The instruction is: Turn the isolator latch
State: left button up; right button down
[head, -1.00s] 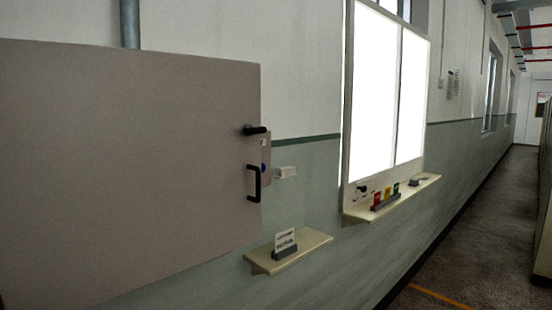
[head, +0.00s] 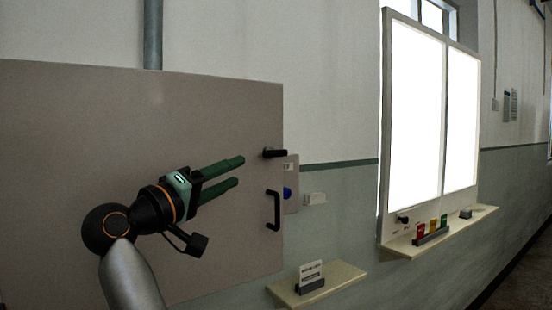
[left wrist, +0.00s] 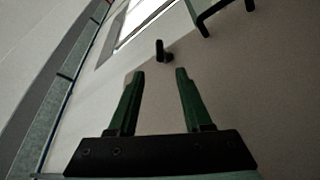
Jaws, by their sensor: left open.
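The isolator latch, seemingly the short black lever (head: 274,153), sticks out near the right edge of a large grey-brown cabinet door (head: 90,150) and lies roughly level. A black pull handle (head: 276,210) is upright just below it. My left gripper (head: 240,171) is open and empty, its two green fingers pointing right toward the latch and apart from it. In the left wrist view the latch (left wrist: 160,50) shows beyond the gap between the open fingertips (left wrist: 160,74), with the pull handle (left wrist: 204,28) at the top right. My right gripper is not in view.
A small plate with a blue spot (head: 288,192) sits beside the door edge. A small shelf (head: 340,284) with a card stands low on the wall. A bright framed panel (head: 386,120) has a ledge with coloured blocks farther right.

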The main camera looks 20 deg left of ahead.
aim_at(270, 156)
pick_arm(q)
jog(key=p+x, duration=0.3)
jog(key=x, duration=0.9)
jog(key=shift+w+r+p, duration=0.15)
jog(key=shift+p, duration=0.15)
grip_shut()
